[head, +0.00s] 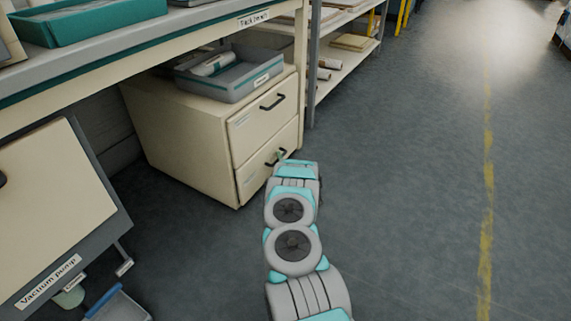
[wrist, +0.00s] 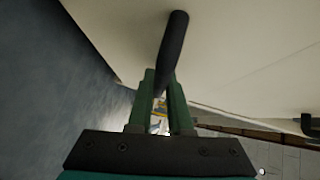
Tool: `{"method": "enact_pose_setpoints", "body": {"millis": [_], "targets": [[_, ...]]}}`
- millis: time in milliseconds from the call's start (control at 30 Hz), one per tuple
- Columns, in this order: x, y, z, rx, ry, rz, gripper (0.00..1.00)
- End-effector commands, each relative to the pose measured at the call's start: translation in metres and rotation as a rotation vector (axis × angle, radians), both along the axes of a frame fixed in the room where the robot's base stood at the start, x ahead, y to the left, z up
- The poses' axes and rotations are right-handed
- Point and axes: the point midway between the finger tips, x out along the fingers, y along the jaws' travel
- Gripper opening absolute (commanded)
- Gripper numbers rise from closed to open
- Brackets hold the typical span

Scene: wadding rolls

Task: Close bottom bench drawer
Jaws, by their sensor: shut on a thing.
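The bottom drawer (head: 250,180) is the lower cream front of a two-drawer cabinet under the bench. It looks flush or nearly flush with the top drawer (head: 255,125); I cannot tell if a small gap is left. My gripper (head: 281,156) is at the dark bar handle of the bottom drawer. In the wrist view, the green fingers of my gripper (wrist: 162,92) are shut on this handle (wrist: 172,48), one on each side. The drawer front (wrist: 115,30) fills the area behind the handle. My arm hides part of the floor before the cabinet.
A grey tray (head: 230,85) with rolls stands on the cabinet (head: 165,130). The bench (head: 150,60) overhangs it. Shelves (head: 345,60) stand to the right behind. A vacuum pump panel (head: 60,210) and a blue-edged bin (head: 120,305) are at left. Floor (head: 420,180) to the right is clear.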

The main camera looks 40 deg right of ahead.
Motion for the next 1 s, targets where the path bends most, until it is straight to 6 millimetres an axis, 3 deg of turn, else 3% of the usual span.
{"method": "enact_pose_setpoints", "body": {"millis": [100, 333, 367, 467, 767, 1000], "targets": [[0.011, 0.004, -0.002, 0.0, -0.001, -0.001, 0.0], [0.011, 0.005, 0.0, 0.001, 0.0, 0.0, 0.0], [0.011, 0.005, 0.0, 0.001, 0.0, 0.001, 0.2], [0.011, 0.005, 0.0, 0.001, 0.0, 0.001, 0.29], [0.01, 0.006, 0.001, 0.0, -0.002, 0.001, 0.29], [-0.009, 0.013, 0.003, 0.004, 0.0, -0.001, 0.29]]}}
